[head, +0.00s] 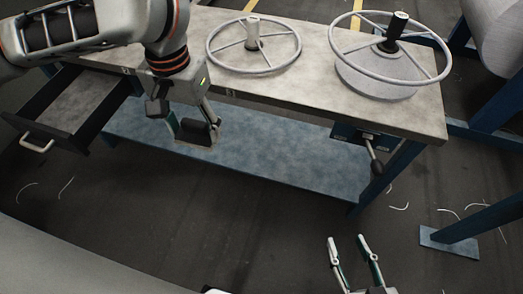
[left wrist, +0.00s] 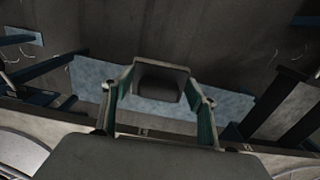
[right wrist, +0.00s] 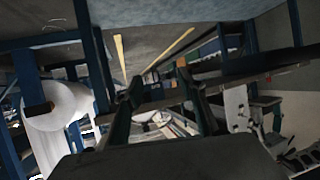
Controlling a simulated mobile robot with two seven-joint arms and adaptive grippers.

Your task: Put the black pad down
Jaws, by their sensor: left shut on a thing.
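The black pad (head: 198,138) is a small dark block held between the fingertips of my left gripper (head: 192,125). It hangs in front of the workbench's front edge, above the blue lower shelf in the head view. In the left wrist view the pad (left wrist: 160,82) spans the two fingers, with a dark middle and a lighter rim. My right gripper (head: 352,246) is low at the bottom of the head view, its fingers apart and nothing between them.
The workbench (head: 310,100) carries two spoked wheels (head: 253,68) (head: 390,63). An open drawer (head: 72,113) with a white handle (head: 37,145) juts out at the left. The blue lower shelf (head: 270,155) looks clear. A lever (head: 374,157) sticks out at the bench's right front.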

